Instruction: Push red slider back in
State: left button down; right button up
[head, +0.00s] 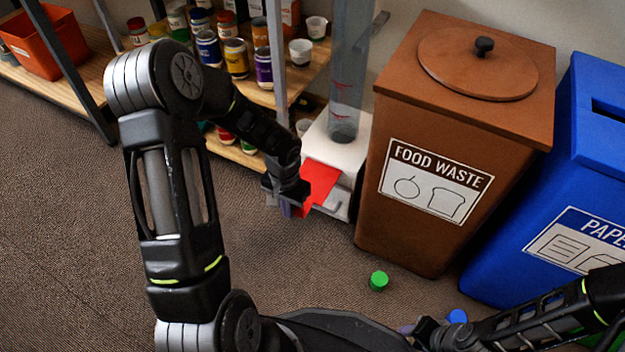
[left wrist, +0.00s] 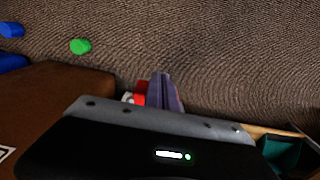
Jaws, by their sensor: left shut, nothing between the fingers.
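The red slider (head: 320,180) sticks out of the front of a white dispenser base (head: 345,150) under a clear tube (head: 348,70). My left gripper (head: 288,208) is shut and empty, close to the slider's outer end; I cannot tell whether they touch. In the left wrist view the shut fingers (left wrist: 166,92) stand beside a small red part of the slider (left wrist: 140,92); most of the slider is hidden there. My right gripper (head: 424,328) is low in the head view, near a blue cap; its fingers are too unclear to read.
A brown food waste bin (head: 405,235) stands right of the dispenser, with a blue paper bin (head: 500,265) beyond it. A green cap (head: 378,280) and the blue cap (head: 457,316) lie on the floor. Shelves with several jars (head: 236,58) stand behind. Carpet at left is clear.

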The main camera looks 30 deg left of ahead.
aim_at(310, 179)
pick_arm(q)
jog(key=shift+f+b, duration=0.4)
jog(key=shift+f, duration=0.3)
jog(key=shift+w, duration=0.15)
jog(key=shift+w, duration=2.65)
jog(key=shift+w+a+b, duration=0.15)
jog(key=shift+w+b, duration=0.35)
jog(key=shift+w, duration=3.35)
jog(key=shift+s, duration=0.1)
jog(key=shift+s+r, duration=0.1)
jog(key=shift+s, duration=0.4)
jog(key=shift+s+p, duration=0.4)
jog(key=shift+s, duration=0.25)
